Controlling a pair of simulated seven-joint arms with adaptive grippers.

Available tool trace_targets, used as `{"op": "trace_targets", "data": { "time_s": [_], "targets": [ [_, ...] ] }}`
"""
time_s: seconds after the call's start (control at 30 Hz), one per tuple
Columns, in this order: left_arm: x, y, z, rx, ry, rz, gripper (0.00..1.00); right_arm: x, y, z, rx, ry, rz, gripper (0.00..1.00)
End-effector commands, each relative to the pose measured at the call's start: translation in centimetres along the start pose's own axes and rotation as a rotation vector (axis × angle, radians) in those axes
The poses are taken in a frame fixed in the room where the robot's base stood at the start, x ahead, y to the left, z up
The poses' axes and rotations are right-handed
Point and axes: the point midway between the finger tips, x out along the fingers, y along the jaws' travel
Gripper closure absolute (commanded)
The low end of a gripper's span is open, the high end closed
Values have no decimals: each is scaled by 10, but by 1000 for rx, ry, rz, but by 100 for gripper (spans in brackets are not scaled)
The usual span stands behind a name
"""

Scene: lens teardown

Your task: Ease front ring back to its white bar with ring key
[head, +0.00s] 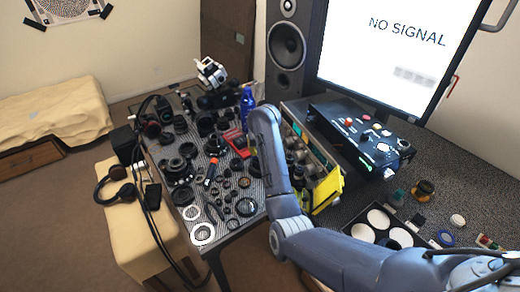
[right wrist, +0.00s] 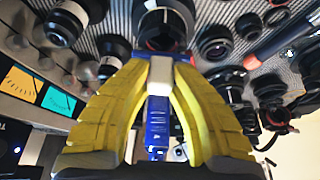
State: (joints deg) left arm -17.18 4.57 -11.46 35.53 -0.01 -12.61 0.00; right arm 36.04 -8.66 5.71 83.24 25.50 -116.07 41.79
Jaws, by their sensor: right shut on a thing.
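My right gripper (right wrist: 161,75) shows in the right wrist view with curved yellow fingers closed on a small white piece (right wrist: 161,68), which I take to be part of the ring key. A blue part (right wrist: 157,125) shows between the fingers; I cannot tell whether it belongs to the key. A dark lens (right wrist: 163,28) with a pale band is just beyond the fingertips; contact is unclear. I cannot make out the front ring or white bar for certain. In the head view my right arm hides most of its gripper. My left gripper is not in view.
Lenses and rings crowd the perforated table (head: 232,250). A blue bottle (head: 247,105) stands at its back. To the right are a black console (head: 360,138), a monitor (head: 385,50) and a tray of white discs (head: 378,218). Headphones (head: 115,185) lie at left.

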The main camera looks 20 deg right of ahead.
Motion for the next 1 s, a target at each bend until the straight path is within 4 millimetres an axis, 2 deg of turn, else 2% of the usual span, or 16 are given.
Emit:
{"op": "trace_targets", "data": {
  "time_s": [1.0],
  "targets": [
    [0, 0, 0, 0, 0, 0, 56, 8, 0, 4, -14, -1, -6, 100]
  ]
}}
